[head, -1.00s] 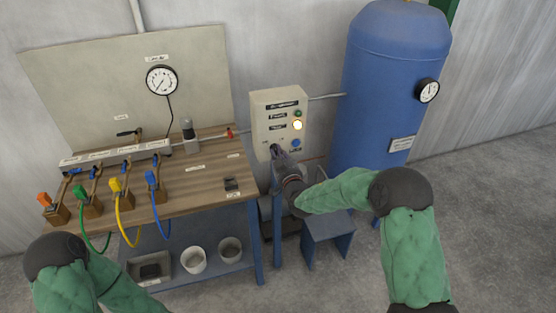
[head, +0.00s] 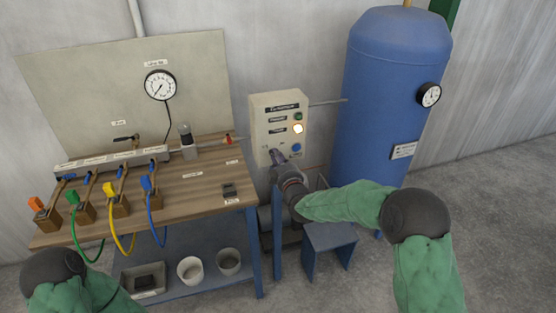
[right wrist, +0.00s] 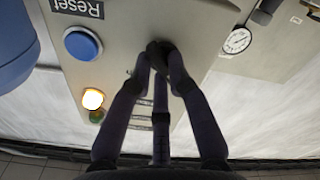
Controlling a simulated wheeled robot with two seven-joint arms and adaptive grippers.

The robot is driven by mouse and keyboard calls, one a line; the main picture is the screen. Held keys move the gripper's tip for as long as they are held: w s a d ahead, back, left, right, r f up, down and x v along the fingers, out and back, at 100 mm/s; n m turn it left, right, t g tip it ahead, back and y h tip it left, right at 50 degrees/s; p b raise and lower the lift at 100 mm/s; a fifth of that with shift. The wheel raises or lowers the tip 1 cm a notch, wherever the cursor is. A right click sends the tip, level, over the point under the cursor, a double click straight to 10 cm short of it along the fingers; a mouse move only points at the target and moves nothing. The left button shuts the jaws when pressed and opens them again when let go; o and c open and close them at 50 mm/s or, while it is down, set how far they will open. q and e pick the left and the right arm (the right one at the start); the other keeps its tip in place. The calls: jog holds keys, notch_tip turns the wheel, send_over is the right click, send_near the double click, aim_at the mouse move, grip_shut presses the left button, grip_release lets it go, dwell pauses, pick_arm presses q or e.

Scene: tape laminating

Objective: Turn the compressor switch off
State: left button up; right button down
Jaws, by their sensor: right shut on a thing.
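The grey compressor control box (head: 262,120) hangs on the wall between the workbench and the blue tank. It carries a lit pale lamp (head: 298,128), a small green lamp (head: 298,116) and a blue button (head: 296,148). My right gripper (head: 275,155) is at the box's lower left. In the right wrist view its fingertips (right wrist: 161,52) are closed together on the dark switch knob, which they mostly hide, so its setting cannot be read. The blue button (right wrist: 82,43) by the "Reset" label is beside the fingers, untouched. My left gripper is out of view; only part of that arm shows.
The workbench (head: 190,190) with coloured hoses and a gauge (head: 160,85) stands left of the box. The blue tank (head: 385,110) stands to the right. A small blue stand (head: 330,236) is below my right forearm. Open floor lies at the right.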

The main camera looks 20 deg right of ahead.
dwell(0.4)
jog(key=c, duration=1.2)
grip_release()
jog(key=shift+s, duration=0.15)
jog(key=s, duration=1.1)
jog(key=shift+s+d, duration=0.15)
jog(key=shift+s, duration=0.25)
